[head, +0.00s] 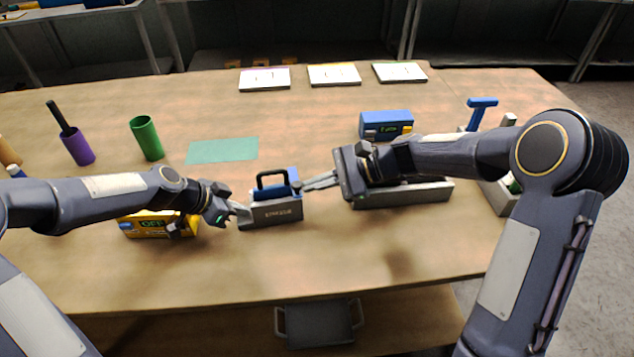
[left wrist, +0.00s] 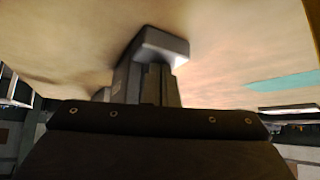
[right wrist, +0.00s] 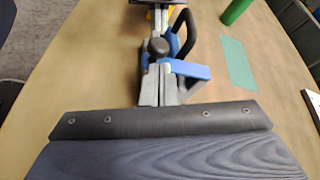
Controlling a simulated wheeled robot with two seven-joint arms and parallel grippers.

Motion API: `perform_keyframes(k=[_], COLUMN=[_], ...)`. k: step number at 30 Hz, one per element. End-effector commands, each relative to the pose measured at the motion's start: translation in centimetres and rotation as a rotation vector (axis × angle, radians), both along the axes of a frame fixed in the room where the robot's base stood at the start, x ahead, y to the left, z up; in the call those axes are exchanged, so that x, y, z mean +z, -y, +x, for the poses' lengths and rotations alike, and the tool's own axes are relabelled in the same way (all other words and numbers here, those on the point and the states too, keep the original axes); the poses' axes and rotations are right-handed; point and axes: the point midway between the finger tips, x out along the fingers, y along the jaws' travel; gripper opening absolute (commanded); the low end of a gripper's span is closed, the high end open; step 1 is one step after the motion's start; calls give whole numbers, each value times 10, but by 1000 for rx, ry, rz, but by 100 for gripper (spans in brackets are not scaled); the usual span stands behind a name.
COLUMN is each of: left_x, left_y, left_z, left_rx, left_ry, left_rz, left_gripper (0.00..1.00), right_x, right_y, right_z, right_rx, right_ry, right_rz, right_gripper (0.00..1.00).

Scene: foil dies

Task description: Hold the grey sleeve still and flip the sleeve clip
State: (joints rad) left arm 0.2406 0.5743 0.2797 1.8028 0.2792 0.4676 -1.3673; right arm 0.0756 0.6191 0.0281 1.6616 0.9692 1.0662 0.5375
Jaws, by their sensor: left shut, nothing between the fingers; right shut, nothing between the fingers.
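The grey sleeve (head: 277,213) stands on the table in front of me, its long lettered side facing me. A blue body (head: 291,178) shows above it, with a black loop (head: 272,177) standing up; I cannot tell for sure which part is the clip. My left gripper (head: 242,212) is shut at the sleeve's left end, touching or nearly so. My right gripper (head: 308,185) is shut just right of the blue body, near the sleeve's upper right corner. In the right wrist view, the blue body (right wrist: 186,69) and black loop (right wrist: 189,38) lie beyond the fingertips.
A yellow box (head: 145,226) sits under my left forearm. A grey tray (head: 405,196) lies below my right forearm. A blue device (head: 386,124), green cup (head: 146,139), purple cup (head: 77,147) and green mat (head: 222,150) are farther back. The table front is clear.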

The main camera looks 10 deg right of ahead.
Motion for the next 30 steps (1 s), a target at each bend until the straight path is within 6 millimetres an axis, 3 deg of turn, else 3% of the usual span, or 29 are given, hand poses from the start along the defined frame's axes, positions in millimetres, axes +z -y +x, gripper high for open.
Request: perform_keyframes(k=[20,30], left_x=[-4,-4], left_y=[0,0], left_z=[-2,-2], left_rx=[-2,-2], left_ry=[-8,-9], left_rz=[1,1], left_gripper=[0,0], right_x=[8,21], right_y=[0,-1], right_z=[3,9], right_rx=[2,2], right_ry=[-112,-279], right_rz=[-10,-28], right_gripper=[0,0])
